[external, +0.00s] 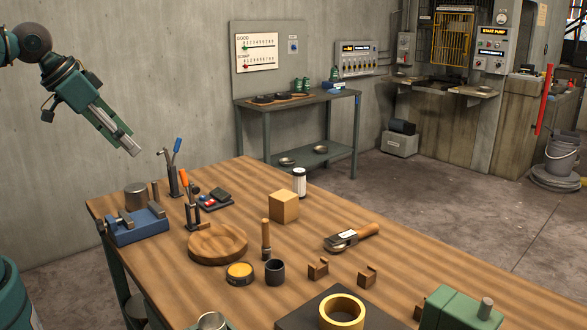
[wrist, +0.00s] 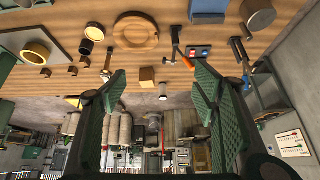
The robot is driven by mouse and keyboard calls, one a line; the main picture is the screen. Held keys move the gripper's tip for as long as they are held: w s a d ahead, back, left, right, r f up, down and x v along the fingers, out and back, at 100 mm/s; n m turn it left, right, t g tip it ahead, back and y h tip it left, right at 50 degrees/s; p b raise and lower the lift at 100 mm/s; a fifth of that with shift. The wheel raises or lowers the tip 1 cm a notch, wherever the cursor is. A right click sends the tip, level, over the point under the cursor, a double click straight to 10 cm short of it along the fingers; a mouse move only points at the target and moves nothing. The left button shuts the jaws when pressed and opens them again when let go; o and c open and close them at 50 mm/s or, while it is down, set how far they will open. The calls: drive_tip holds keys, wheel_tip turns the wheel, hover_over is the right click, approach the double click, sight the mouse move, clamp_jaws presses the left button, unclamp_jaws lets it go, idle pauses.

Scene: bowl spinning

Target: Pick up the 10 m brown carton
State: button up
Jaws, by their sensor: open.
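The brown carton (external: 284,206) is a small plain tan box standing upright on the wooden table, near its back edge, in the external view. In the wrist view, which looks upside down, the carton (wrist: 147,75) is small and far off, between the two fingers in the picture. My gripper (external: 131,151) is high at the upper left in the external view, above and well away from the carton. In the wrist view my gripper (wrist: 161,74) has its green padded fingers wide apart with nothing between them.
A white-and-black canister (external: 299,182) stands just behind the carton. A wooden-handled tool (external: 266,240) and a round wooden dish (external: 218,243) are in front and left. A tool with a wooden handle (external: 351,237) lies to the right. Upright tools (external: 190,200) and a blue vise (external: 137,225) stand on the left.

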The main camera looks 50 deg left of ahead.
drive_tip(key=w+d+r+m+g+p, duration=0.1)
drive_tip(key=w+r+m+g, duration=0.2)
drive_tip(key=w, duration=0.9)
drive_tip(key=m+g+p, duration=0.4)
drive_tip(key=m, duration=0.9)
hover_over(283, 195)
wheel_tip(283, 195, down, 22)
drive_tip(key=shift+a+r, duration=0.1)
drive_tip(key=shift+r, duration=0.1)
drive_tip(key=shift+w+f, duration=0.1)
drive_tip(key=shift+f, duration=0.2)
drive_tip(key=shift+f, duration=0.15)
drive_tip(key=shift+f, duration=1.15)
drive_tip(key=shift+f, duration=0.1)
